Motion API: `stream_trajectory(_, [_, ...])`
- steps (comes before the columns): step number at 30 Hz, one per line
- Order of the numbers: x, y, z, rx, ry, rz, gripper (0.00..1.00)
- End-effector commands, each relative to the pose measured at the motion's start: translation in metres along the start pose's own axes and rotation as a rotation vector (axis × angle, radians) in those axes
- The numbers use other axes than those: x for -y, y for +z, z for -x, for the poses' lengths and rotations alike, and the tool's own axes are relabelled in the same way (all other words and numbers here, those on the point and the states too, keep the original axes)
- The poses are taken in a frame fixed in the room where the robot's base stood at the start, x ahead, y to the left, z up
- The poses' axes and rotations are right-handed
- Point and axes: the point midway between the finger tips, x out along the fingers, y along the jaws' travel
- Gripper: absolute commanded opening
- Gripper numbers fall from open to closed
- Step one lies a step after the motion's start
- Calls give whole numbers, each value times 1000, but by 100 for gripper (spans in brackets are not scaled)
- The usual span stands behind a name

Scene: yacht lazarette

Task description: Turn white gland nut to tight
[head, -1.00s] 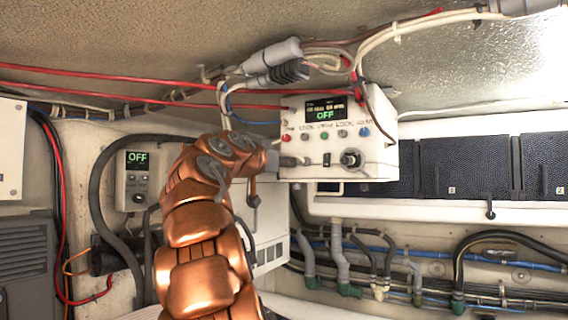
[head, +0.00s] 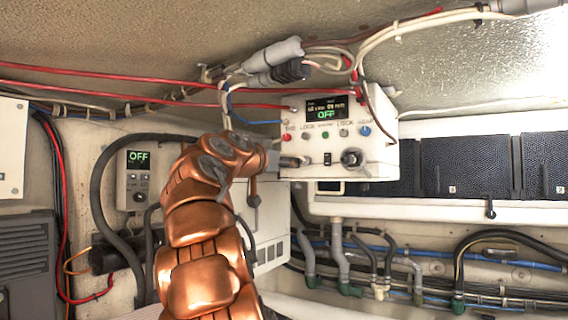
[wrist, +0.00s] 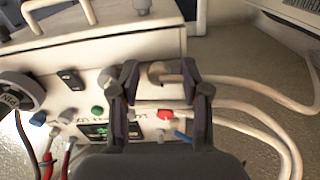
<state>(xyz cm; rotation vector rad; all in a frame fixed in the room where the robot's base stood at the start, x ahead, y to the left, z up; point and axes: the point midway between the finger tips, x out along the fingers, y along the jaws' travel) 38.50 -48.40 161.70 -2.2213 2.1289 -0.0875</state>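The white gland nut (wrist: 158,72) is on the front face of the white control box (head: 340,105), at its lower left in the head view, with a pale cable running out of it. In the wrist view, where the box appears upside down, it lies between the two dark fingers of my gripper (wrist: 160,78). The fingers are apart, one on each side of the nut, and a gap seems to show beside it. I see no clear contact. In the head view my gripper (head: 274,160) is at the box's lower left, partly hidden by my copper arm.
The box carries a row of coloured buttons, a display reading OFF, a black switch (head: 327,159) and a round knob (head: 352,158). Cables loop above it. A small OFF panel (head: 137,178) is on the left wall. Hoses (head: 340,262) run below the box.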

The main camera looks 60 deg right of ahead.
Motion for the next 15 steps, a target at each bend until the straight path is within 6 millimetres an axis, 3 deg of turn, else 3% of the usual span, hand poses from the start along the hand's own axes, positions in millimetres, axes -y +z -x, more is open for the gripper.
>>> stream_trajectory(10, [0, -2, 2, -2, 0, 0, 49])
stream_trajectory(15, [0, -2, 15, -4, -2, 0, 49])
